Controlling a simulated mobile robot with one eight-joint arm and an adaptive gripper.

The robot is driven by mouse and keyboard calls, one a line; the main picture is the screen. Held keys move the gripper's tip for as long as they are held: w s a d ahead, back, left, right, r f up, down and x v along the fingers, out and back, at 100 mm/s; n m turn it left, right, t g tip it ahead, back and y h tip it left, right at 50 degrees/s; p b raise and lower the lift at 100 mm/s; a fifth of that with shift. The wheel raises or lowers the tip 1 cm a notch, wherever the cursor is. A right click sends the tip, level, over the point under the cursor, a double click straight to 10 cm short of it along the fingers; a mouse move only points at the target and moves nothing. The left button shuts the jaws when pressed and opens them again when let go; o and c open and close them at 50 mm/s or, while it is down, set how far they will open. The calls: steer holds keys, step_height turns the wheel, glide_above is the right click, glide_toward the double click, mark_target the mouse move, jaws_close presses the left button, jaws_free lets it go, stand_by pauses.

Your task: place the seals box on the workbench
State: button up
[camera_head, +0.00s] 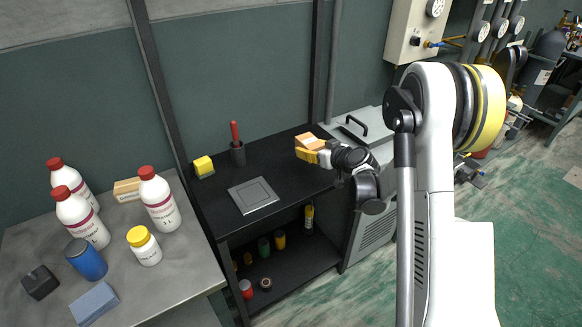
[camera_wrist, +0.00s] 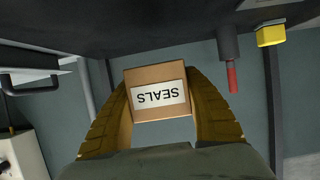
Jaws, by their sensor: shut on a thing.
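The seals box (camera_wrist: 158,95) is a small cardboard box with a white label reading SEALS, upside down in the wrist view. My gripper (camera_head: 305,148) is shut on it, with one yellow finger on each side. In the head view the orange-tan seals box (camera_head: 309,141) is at the gripper's tip, over the right part of the black workbench (camera_head: 285,169). I cannot tell whether its underside touches the top.
On the workbench are a grey square plate (camera_head: 254,195), a dark cup with a red-handled tool (camera_head: 237,150) and a yellow block (camera_head: 203,166). A grey table (camera_head: 190,262) with several bottles stands at left. A grey unit (camera_head: 362,129) stands at right.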

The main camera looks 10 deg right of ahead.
steer(key=b, duration=0.3)
glide_above(288, 170)
step_height(288, 170, down, 5)
steer(key=shift+r, duration=0.2)
step_height(288, 170, down, 4)
steer(key=shift+w+f+b, duration=0.1)
steer(key=shift+b, duration=0.85)
steer(key=o, duration=1.3)
